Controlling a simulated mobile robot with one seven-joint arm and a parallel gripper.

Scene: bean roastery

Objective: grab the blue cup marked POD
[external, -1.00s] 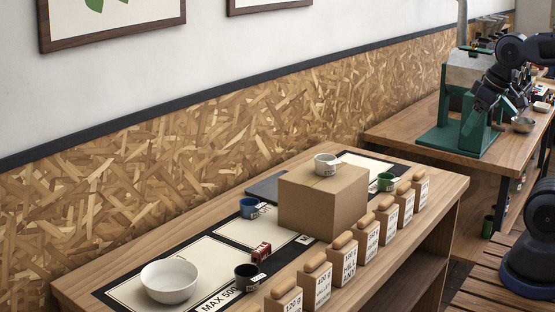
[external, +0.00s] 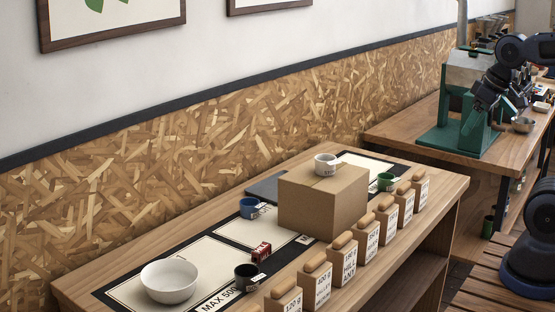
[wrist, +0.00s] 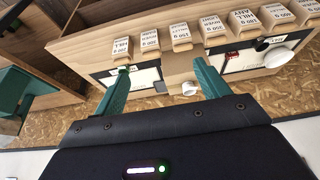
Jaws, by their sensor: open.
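In the external view my arm is at the upper right, beside the green machine, far from the cup.
The cardboard box (external: 323,200) carries a white cup (external: 325,165). A green cup (external: 386,181), dark cup (external: 246,276), red tin (external: 261,252) and white bowl (external: 169,281) stand on the table. Several labelled bean bags (external: 316,282) line its front edge. The green machine (external: 459,135) stands behind my arm.

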